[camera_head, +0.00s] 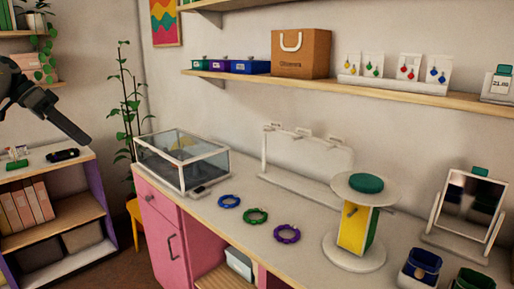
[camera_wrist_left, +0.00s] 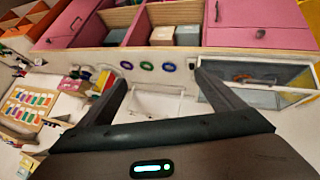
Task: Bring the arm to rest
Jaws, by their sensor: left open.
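My left gripper (camera_head: 48,104) is at the upper left of the head view, raised in the air in front of the left shelf unit. In the left wrist view its two dark fingers (camera_wrist_left: 163,92) are wide apart with nothing between them. Three bead rings lie apart in a row on the counter: a blue ring (camera_head: 229,201), a green ring (camera_head: 255,216) and a purple ring (camera_head: 287,234). The rings also show small beyond the fingers in the left wrist view. My right gripper is in neither view.
A glass case (camera_head: 182,163) stands at the counter's left. A white rack (camera_head: 305,172), a round stand (camera_head: 357,235) and a mirror (camera_head: 468,208) are farther right. A wall shelf (camera_head: 340,88) holds a paper bag (camera_head: 301,53) and earring cards. A plant (camera_head: 129,105) stands behind.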

